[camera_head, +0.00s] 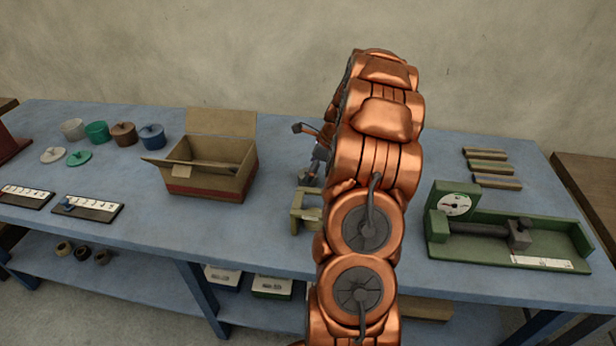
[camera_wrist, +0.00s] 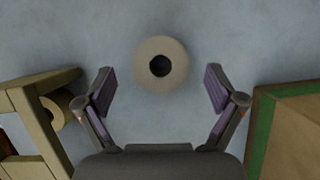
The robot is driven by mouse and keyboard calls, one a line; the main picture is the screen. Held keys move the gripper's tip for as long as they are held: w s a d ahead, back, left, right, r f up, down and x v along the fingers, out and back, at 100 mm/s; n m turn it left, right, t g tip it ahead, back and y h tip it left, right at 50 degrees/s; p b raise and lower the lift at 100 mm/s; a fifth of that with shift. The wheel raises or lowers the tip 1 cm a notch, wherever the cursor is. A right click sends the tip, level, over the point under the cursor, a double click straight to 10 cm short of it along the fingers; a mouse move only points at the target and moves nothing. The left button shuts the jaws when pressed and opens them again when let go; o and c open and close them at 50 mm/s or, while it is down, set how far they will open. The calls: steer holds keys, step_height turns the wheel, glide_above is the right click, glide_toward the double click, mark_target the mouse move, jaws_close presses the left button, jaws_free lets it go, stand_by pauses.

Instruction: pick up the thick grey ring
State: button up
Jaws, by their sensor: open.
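In the wrist view, the thick grey ring (camera_wrist: 161,47) lies flat on the blue table top, its dark round hole facing up. My gripper (camera_wrist: 160,85) is open and empty. Its two purple-padded fingers stand apart, one to each side of the ring's near part, with clear gaps between pads and ring. The ring is a little forward of the line between the fingertips. In the head view my copper arm covers the middle of the table, and I cannot make out the ring there.
A pale olive stand (camera_wrist: 22,125) with a tan roll (camera_wrist: 59,106) is close on the left. A brown thing with a green band (camera_wrist: 262,130) is close on the right. An open cardboard box (camera_head: 205,186) and a green fixture (camera_head: 470,248) stand on the table. Bare table surrounds the ring.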

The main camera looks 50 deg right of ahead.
steer(key=shift+x, duration=1.2)
steer(key=c, duration=1.3)
steer(key=shift+o, duration=0.2)
steer(key=shift+r, duration=0.15)
